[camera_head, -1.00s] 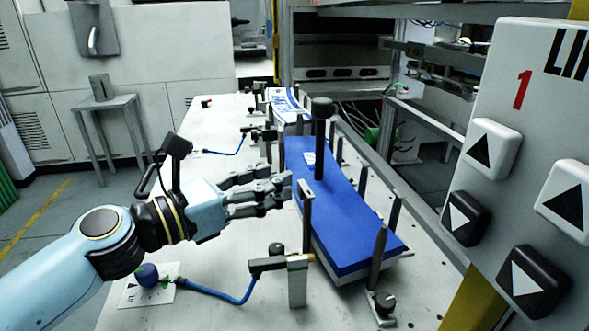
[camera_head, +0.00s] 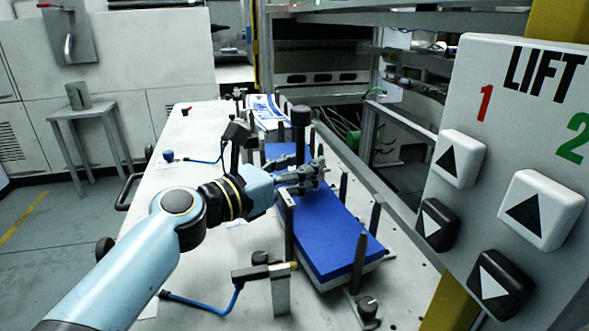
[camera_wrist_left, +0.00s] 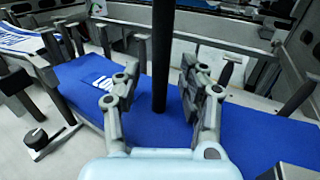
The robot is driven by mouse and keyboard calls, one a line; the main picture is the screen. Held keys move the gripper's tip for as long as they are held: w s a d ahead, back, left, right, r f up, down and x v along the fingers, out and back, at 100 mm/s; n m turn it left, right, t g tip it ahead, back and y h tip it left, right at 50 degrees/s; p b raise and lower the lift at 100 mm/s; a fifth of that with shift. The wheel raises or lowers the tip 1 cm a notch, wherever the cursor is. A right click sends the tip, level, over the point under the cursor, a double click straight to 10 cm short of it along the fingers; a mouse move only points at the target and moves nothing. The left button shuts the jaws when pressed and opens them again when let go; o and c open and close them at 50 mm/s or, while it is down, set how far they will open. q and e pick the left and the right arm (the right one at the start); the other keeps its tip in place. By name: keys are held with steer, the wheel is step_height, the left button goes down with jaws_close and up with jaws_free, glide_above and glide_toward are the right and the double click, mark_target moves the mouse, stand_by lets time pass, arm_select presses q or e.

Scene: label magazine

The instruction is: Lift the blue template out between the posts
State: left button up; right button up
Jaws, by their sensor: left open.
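The blue template (camera_head: 335,232) lies flat as the top layer of a stack with a pale edge below, between several dark upright posts (camera_head: 360,262). A tall black rod with a round knob (camera_head: 301,116) rises over it. My left gripper (camera_head: 318,172) is open above the template, beside the rod. In the left wrist view the blue template (camera_wrist_left: 255,145) spreads under my left gripper (camera_wrist_left: 162,92), whose fingers stand on either side of the black rod (camera_wrist_left: 163,60), apart from it. My right gripper is not in view.
A clamp block with a blue hose (camera_head: 265,272) stands at the near left of the stack. A second stack with white and blue print (camera_head: 265,110) lies behind. A panel marked LIFT (camera_head: 520,130) fills the right.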

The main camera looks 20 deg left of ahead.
mark_target(301, 108)
arm_select(q)
jaws_close()
stand_by(0.6)
steer(key=shift+r+p, duration=2.55)
steer(key=shift+p, duration=0.05)
steer(key=shift+r+p, duration=2.65)
steer(key=shift+p, duration=0.15)
steer(key=shift+r+p, duration=1.4)
